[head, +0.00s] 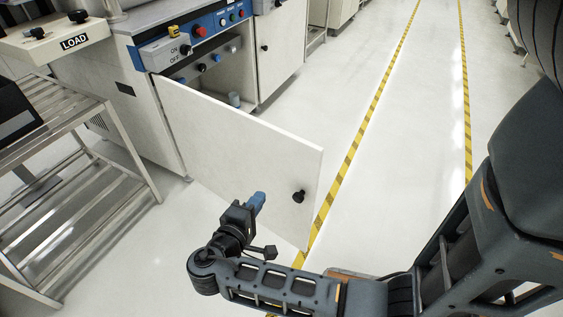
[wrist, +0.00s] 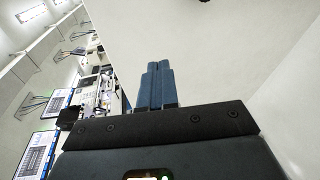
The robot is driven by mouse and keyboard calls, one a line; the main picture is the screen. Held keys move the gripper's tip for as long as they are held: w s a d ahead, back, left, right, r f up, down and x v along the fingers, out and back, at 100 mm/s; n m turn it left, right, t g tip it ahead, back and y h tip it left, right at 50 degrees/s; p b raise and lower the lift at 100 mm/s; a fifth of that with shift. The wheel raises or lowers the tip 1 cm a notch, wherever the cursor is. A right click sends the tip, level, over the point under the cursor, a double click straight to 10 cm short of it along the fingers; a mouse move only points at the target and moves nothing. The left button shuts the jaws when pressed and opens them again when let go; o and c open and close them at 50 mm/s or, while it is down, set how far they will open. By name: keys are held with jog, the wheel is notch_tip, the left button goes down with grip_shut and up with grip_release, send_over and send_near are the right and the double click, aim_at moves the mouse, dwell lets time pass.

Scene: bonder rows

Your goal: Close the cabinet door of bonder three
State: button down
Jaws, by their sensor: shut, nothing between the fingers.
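The cabinet door (head: 240,150) is a white panel that stands wide open, swung out from the bonder cabinet toward the aisle. A black knob (head: 299,197) sits near its free edge. My gripper (head: 258,200) has blue fingers and is shut and empty. In the head view it is in front of the door's outer face, left of the knob. In the wrist view the shut fingers (wrist: 159,80) point at the pale door panel (wrist: 200,40), and part of a dark knob shows at the top edge. I cannot tell whether the fingertips touch the door.
A slatted metal rack (head: 85,200) stands at the left, below a LOAD box (head: 50,40). The bonder's control panel (head: 205,25) is above the open cabinet. Another closed cabinet (head: 280,45) stands behind. The aisle floor (head: 410,150) between yellow-black tape lines is clear.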

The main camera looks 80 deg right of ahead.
aim_at(289, 148)
notch_tip(289, 148, up, 4)
jog(key=w+m+g+h, duration=0.1)
jog(key=w+m+g, duration=0.1)
jog(key=m+g, duration=0.15)
jog(key=shift+g, duration=0.35)
jog(key=x, duration=0.4)
jog(key=b+x, duration=0.1)
jog(key=x, duration=0.9)
jog(key=shift+r, duration=0.35)
jog(key=shift+d, duration=0.1)
